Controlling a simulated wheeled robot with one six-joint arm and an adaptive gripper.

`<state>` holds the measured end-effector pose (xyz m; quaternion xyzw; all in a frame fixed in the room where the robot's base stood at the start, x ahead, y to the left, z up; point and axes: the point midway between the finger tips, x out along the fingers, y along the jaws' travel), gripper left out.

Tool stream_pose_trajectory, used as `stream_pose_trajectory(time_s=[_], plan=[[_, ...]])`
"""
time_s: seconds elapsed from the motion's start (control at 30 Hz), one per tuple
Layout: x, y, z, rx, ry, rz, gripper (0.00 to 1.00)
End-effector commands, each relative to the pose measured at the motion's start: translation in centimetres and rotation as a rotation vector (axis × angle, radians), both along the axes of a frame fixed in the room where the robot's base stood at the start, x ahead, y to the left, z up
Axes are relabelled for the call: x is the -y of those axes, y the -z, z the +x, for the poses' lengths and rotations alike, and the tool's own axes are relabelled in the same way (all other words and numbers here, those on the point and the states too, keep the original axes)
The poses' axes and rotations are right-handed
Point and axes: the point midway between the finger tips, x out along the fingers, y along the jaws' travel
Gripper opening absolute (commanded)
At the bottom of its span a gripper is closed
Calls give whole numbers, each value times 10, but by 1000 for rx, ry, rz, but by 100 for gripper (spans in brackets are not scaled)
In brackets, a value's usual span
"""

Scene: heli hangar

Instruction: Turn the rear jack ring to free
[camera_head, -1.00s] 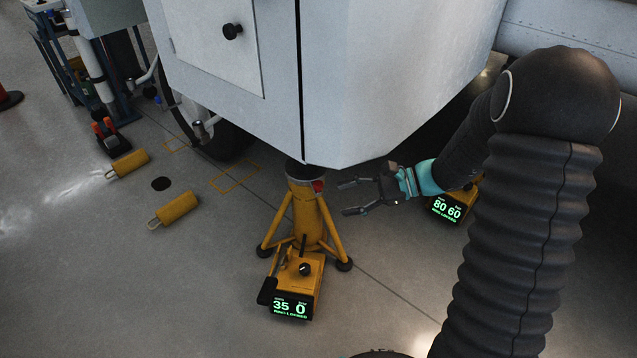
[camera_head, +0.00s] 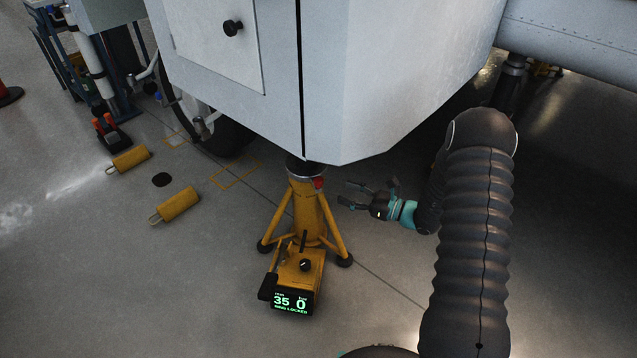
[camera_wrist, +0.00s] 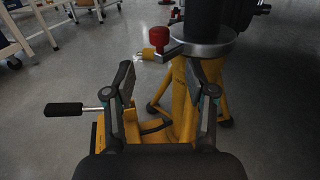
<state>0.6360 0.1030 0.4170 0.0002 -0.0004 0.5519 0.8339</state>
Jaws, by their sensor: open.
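The yellow tripod jack (camera_head: 308,213) stands under the white fuselage, with a grey ring around the top of its column. The ring (camera_wrist: 208,45) carries a red knob (camera_wrist: 158,36), which also shows in the head view (camera_head: 319,183). The display (camera_head: 291,304) on the jack's yellow box reads 35 and 0, with a line that looks like "RING LOCKED". My gripper (camera_head: 351,194) is open and empty, to the right of the column just below ring height, fingers pointing left. In the wrist view its fingers (camera_wrist: 163,85) are spread before the jack, apart from the knob.
The white fuselage (camera_head: 385,75) hangs low over the jack. A black pump handle (camera_wrist: 64,110) sticks out from the jack's box. Two yellow chocks (camera_head: 175,205) lie on the floor at left. Floor in front of the jack is clear.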

Motion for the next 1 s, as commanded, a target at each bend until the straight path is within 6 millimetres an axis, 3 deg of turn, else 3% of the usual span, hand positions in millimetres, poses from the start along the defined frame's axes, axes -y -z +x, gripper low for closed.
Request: stream_pose_trajectory(time_s=[0.3,0.5,0.97,1.0], plan=[[-56,0,23,-1,-4,0,56],[-81,0,33,0,-3,-1,56],[-92,0,38,0,-1,-1,56],[-92,0,38,0,-1,-1,51]])
